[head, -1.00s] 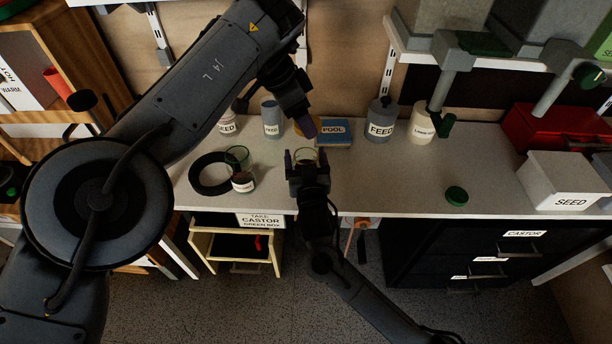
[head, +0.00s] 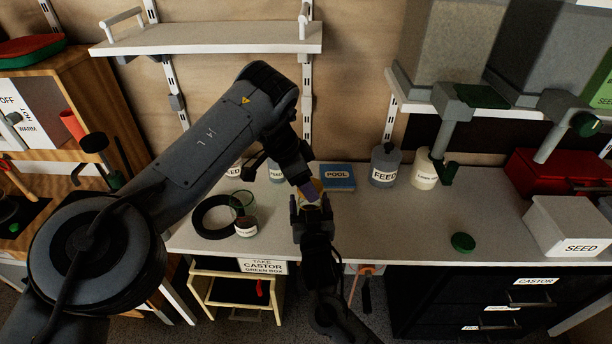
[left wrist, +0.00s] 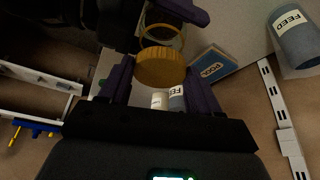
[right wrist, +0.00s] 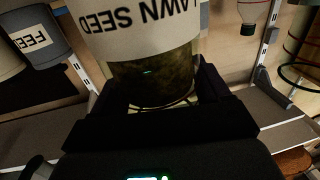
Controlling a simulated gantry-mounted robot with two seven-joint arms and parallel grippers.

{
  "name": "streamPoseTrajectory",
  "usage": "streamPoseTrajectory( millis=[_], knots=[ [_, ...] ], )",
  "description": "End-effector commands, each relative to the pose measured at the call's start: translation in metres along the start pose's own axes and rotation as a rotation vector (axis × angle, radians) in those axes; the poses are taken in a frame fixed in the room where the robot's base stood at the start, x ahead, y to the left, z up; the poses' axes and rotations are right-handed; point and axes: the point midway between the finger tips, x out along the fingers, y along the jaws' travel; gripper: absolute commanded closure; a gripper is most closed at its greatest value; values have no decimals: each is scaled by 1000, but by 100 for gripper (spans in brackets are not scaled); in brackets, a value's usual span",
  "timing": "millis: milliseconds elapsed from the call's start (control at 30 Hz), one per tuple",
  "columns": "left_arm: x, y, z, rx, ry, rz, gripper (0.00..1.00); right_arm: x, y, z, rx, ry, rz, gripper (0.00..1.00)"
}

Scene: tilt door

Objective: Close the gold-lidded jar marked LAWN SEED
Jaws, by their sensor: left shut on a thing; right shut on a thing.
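The glass jar marked LAWN SEED (right wrist: 138,30) fills the upper middle of the right wrist view, its label upside down there and dark contents showing inside. My right gripper (head: 311,207) is shut around the jar, with a finger on each side. The gold lid (left wrist: 161,67) is between the purple fingers of my left gripper (left wrist: 157,85), which is shut on it. The jar's round rim (left wrist: 163,37) shows just beyond the lid in the left wrist view. I cannot tell whether lid and rim touch. In the head view my left gripper (head: 308,186) is directly above the right one.
On the bench, a black ring (head: 203,226) and a green-rimmed glass (head: 243,221) stand left. A blue POOL box (head: 338,177), FEED jar (head: 384,168) and cream jar (head: 424,172) stand behind. A green lid (head: 463,242) lies right, with clear bench around it.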

Motion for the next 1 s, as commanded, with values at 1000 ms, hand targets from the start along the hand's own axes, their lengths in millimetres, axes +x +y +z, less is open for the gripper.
streamPoseTrajectory(
  millis=[1000],
  knots=[
    [17,0,7,1,0,1,65,0,0,0,0,0,0,79]
  ],
)
